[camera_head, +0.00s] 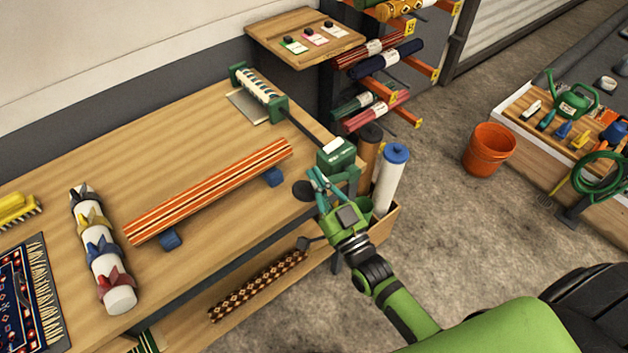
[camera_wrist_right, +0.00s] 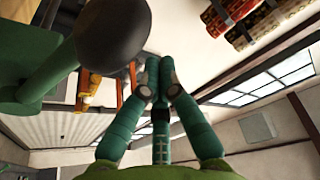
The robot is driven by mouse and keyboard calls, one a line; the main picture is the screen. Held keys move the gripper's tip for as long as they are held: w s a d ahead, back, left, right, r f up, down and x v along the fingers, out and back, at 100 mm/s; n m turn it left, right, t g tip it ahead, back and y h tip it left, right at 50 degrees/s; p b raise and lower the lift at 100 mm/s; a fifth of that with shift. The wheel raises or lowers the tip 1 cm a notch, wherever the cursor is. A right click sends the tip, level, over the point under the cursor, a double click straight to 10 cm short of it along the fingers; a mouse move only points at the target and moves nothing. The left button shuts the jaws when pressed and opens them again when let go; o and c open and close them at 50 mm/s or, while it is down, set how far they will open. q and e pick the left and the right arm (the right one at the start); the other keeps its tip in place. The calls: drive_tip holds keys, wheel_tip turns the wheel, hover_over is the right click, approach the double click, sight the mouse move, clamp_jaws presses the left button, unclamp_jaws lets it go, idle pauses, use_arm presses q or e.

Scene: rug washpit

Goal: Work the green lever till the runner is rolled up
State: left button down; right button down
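A green crank housing (camera_head: 337,155) stands at the right end of the wooden bench. Its lever has a dark ball knob (camera_head: 303,190); the right wrist view shows the green lever rod (camera_wrist_right: 48,76) and the knob (camera_wrist_right: 112,32) close up. My right gripper (camera_head: 317,180) is beside the knob. Its teal fingers converge at the tips (camera_wrist_right: 158,75) with nothing visible between them, apart from the knob in that view. A striped orange runner (camera_head: 208,192) lies long and narrow on blue supports on the bench. My left gripper is out of view.
A white roller (camera_head: 258,86) between green brackets stands at the bench's back, joined to the housing by a dark shaft. A blue-capped tube (camera_head: 389,180) stands right of the housing. A patterned roll (camera_head: 258,285) lies below. An orange bucket (camera_head: 489,150) is on the floor.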

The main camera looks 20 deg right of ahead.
drive_tip(key=shift+s+a+f, duration=0.2)
drive_tip(key=shift+a+f, duration=0.1)
drive_tip(key=shift+f, duration=0.4)
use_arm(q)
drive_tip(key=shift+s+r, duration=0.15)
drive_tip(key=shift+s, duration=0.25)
use_arm(e)
drive_tip(key=shift+a+f, duration=0.1)
drive_tip(key=shift+f, duration=0.15)
drive_tip(key=shift+s+f, duration=0.1)
drive_tip(key=shift+f, duration=0.05)
